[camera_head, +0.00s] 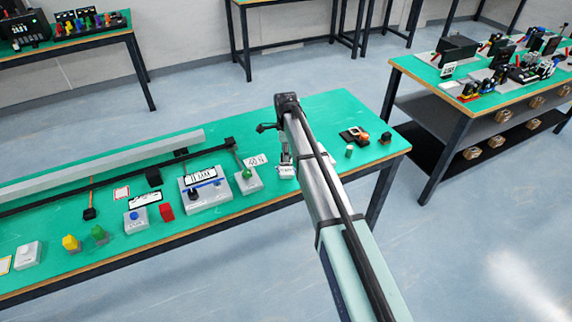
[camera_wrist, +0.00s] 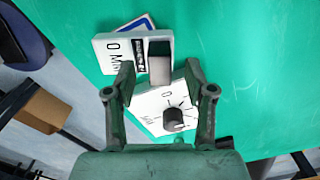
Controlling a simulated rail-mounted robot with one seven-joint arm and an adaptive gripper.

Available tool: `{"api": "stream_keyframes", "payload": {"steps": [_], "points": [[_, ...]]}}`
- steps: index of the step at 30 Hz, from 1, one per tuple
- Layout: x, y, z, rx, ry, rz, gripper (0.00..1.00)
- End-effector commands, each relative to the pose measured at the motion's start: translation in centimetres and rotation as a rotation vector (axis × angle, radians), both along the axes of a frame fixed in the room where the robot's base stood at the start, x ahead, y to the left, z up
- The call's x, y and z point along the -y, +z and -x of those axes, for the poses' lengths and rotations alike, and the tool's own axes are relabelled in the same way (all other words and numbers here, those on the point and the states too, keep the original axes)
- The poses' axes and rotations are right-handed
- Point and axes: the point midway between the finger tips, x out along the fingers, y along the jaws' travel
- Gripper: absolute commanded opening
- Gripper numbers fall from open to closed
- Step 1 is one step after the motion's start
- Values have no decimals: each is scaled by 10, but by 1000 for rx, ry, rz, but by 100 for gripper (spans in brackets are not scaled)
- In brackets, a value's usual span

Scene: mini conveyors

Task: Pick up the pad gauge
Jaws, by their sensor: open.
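In the wrist view a white block marked "0 M..." with a small black display (camera_wrist: 108,55), possibly the pad gauge, lies at a tilt on the green table. I cannot tell for sure which of these is the pad gauge. My gripper (camera_wrist: 159,74) is open, its fingertips on either side of the grey block, with no clear contact. In the head view my gripper (camera_head: 285,158) is low over the table, and my arm hides part of the area.
A long grey rail (camera_head: 100,165) runs along the left. Another equipment table (camera_head: 410,66) stands at right.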

Motion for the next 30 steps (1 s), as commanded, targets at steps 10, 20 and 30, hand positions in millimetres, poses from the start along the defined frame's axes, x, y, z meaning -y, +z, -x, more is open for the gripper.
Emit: {"api": "stream_keyframes", "payload": {"steps": [10, 20, 30], "points": [[0, -23, 0, 0, 0, 0, 54], [0, -23, 0, -1, 0, 0, 0], [0, -21, 0, 0, 0, 0, 0]]}}
